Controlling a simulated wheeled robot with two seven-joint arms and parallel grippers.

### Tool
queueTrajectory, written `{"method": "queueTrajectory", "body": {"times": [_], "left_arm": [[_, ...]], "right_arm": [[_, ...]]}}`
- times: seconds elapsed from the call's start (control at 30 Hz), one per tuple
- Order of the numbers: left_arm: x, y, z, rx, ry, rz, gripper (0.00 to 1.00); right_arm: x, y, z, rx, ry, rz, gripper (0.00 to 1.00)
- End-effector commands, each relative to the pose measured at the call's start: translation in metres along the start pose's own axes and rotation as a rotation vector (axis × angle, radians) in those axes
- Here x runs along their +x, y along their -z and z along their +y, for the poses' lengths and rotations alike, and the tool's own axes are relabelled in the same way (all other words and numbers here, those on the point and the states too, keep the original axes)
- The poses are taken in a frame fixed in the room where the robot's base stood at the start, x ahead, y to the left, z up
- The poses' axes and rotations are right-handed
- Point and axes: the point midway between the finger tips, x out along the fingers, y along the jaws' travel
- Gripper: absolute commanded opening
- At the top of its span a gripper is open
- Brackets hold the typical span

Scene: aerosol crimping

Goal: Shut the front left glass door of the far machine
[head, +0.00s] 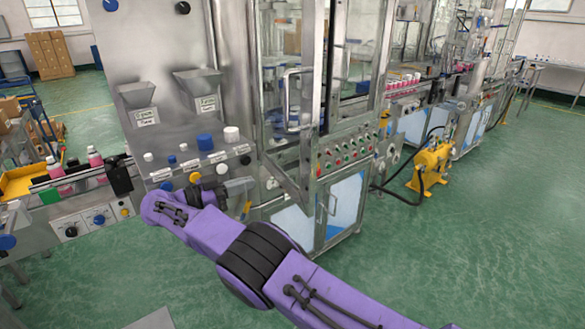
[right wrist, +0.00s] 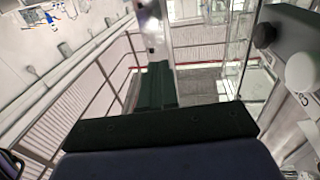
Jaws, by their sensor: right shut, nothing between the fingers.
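The glass door (head: 290,165) of the middle machine has a metal frame and a bar handle (head: 287,95). It stands open, swung out from the machine front toward me, with its bottom rail slanting outward. My right gripper (head: 246,185) is shut and empty, in front of the machine at the lower left of this door. In the right wrist view its dark fingers (right wrist: 157,84) are together, with metal frames and glass beyond them. I cannot tell whether the gripper touches the door. My left gripper is not in view.
A near panel with hoppers (head: 197,83) and several knobs (head: 205,141) stands left of the door. A button panel (head: 350,150) sits to the right, below the cabinet glass. A yellow pump (head: 430,167) stands on the green floor. The floor at right is clear.

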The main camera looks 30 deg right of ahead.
Motion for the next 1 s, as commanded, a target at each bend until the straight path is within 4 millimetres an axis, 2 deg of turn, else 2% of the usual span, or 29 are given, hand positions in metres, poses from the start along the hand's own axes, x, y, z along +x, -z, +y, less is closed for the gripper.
{"method": "queueTrajectory", "body": {"times": [0.07, 0.17, 0.5, 0.7, 0.83, 1.0], "left_arm": [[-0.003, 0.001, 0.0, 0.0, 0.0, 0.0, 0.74], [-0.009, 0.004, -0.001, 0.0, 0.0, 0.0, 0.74], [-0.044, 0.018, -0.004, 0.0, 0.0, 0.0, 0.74], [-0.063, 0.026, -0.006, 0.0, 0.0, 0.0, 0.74], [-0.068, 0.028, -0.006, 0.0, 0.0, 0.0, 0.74], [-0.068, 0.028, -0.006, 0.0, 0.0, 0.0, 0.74]], "right_arm": [[-0.001, 0.004, 0.001, -0.004, -0.006, -0.021, 0.0], [0.012, 0.007, 0.001, -0.009, -0.008, -0.02, 0.0], [0.087, 0.008, 0.002, -0.007, -0.011, -0.022, 0.0], [0.122, 0.005, 0.002, -0.007, -0.008, -0.023, 0.0], [0.134, 0.003, 0.002, -0.004, -0.007, -0.022, 0.0], [0.137, 0.0, 0.002, -0.003, -0.006, -0.022, 0.0]]}}
